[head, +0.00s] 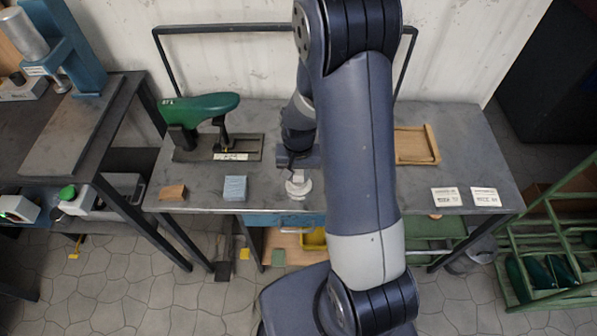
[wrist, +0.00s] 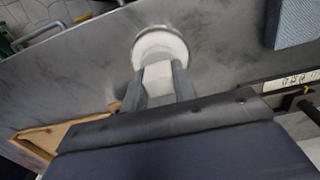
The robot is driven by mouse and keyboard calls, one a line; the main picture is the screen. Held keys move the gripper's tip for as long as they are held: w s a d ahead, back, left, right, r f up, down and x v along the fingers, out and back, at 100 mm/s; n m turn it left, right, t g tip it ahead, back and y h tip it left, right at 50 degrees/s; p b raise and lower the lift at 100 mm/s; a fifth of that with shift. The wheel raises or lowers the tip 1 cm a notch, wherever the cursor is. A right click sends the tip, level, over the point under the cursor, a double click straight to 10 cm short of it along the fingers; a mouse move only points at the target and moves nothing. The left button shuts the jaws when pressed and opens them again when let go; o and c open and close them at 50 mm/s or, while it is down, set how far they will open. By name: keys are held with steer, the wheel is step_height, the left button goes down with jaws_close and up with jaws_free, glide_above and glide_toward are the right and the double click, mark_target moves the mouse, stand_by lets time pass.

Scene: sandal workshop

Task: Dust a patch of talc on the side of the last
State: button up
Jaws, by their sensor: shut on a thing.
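The green last (head: 208,106) is mounted on a dark stand (head: 188,142) at the back left of the workbench, its side facing the front. My gripper (head: 298,172) is to the right of the last and lower, over the front middle of the bench. It is shut on a white talc puff (head: 298,188) with a round, wide end and a narrower grip. In the wrist view the fingers (wrist: 162,84) clasp the grip of the puff (wrist: 160,44). I cannot tell whether the puff touches the bench top. The last itself is not in the wrist view.
A grey-blue block (head: 235,188) and a brown block (head: 172,192) lie at the front left of the bench (head: 330,204). A wooden tray (head: 434,146) is at the back right. Two white cards (head: 446,197) lie at the front right. A metal rail (head: 230,29) runs behind.

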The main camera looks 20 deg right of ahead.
mark_target(298, 172)
steer(key=shift+f+b, duration=0.6)
stand_by(1.9)
steer(key=shift+r, duration=0.15)
steer(key=shift+r+p, duration=2.55)
steer(key=shift+r, duration=0.9)
